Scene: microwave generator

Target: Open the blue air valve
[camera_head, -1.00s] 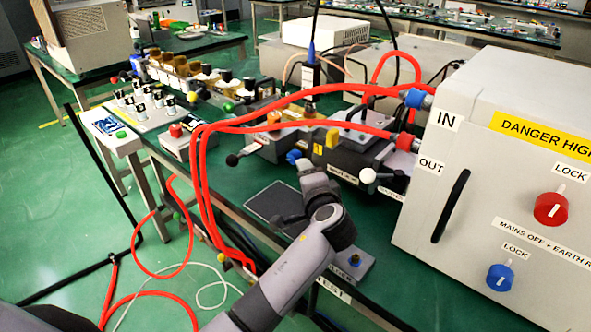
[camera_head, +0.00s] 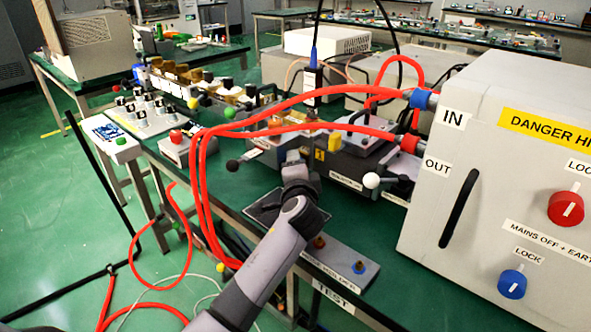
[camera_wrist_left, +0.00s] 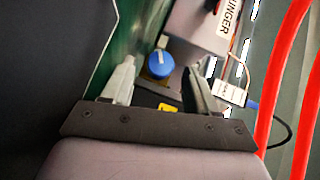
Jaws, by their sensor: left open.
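The blue air valve shows in the left wrist view as a round blue knob (camera_wrist_left: 160,63) with a pale line across its top. My left gripper (camera_wrist_left: 158,76) is open, with one finger on each side of the knob in that picture. I cannot tell whether either finger touches it. In the head view my left gripper (camera_head: 293,158) is at the front of the dark machine block (camera_head: 350,165), and the blue knob is hidden behind it. My right gripper is not in view.
A grey box labelled PLUNGER (camera_wrist_left: 208,22) stands close to the knob in the wrist view. Red hoses (camera_head: 205,190) loop over the green bench left of my arm. A large grey cabinet (camera_head: 430,235) with red and blue lock knobs stands at the right.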

